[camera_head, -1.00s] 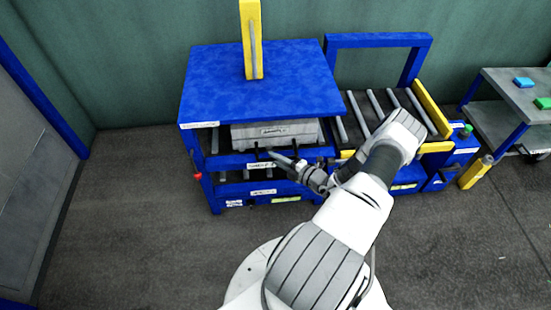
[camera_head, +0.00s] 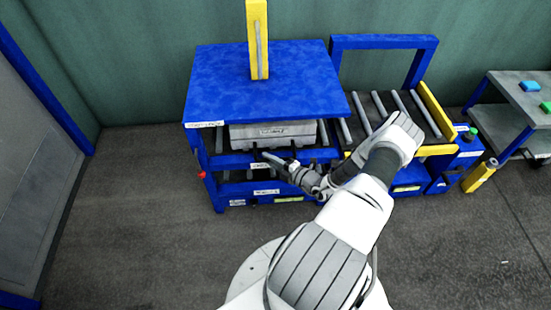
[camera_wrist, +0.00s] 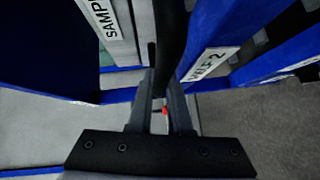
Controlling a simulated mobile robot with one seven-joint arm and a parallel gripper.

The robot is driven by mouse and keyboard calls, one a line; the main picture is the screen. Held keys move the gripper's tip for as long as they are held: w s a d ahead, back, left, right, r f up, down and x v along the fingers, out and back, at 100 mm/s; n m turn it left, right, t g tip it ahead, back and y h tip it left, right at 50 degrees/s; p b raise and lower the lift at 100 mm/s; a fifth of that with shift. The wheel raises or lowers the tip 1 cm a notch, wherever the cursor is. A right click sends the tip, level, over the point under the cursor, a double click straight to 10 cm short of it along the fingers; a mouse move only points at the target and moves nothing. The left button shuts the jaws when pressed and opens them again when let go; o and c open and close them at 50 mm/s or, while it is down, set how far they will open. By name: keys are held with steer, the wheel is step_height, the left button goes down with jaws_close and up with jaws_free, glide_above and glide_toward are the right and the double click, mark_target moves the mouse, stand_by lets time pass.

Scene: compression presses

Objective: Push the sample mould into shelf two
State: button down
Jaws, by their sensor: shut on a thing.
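The sample mould (camera_head: 272,133) is a grey block lying on the rollers of the upper shelf, shelf two (camera_head: 232,160), under the blue top of the rack. Its front face shows below the top's edge. In the wrist view its grey side with a "SAMP…" label (camera_wrist: 104,18) is at the upper left, and a black handle bar (camera_wrist: 172,38) runs down to the fingers. My gripper (camera_wrist: 161,88) is shut on this bar. In the head view my gripper (camera_head: 272,158) is at the shelf's front; the grasp is small there. The "SHELF 2" label (camera_wrist: 212,62) shows at the right.
A lower shelf (camera_head: 265,191) lies beneath. A yellow upright (camera_head: 257,40) stands on the blue top (camera_head: 215,85). A roller conveyor (camera_head: 378,110) with a blue arch adjoins on the right; a grey trolley (camera_head: 515,105) stands farther right. The floor at left is clear.

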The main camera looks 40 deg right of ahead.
steer(key=c, duration=1.1)
jaws_free()
steer(key=shift+s, duration=0.1)
steer(key=shift+c, duration=0.2)
steer(key=p+v, duration=0.3)
steer(key=v, duration=1.4)
steer(key=shift+s+p, duration=0.25)
steer(key=shift+p, duration=0.1)
steer(key=shift+d+r, duration=0.1)
steer(key=shift+r, duration=0.05)
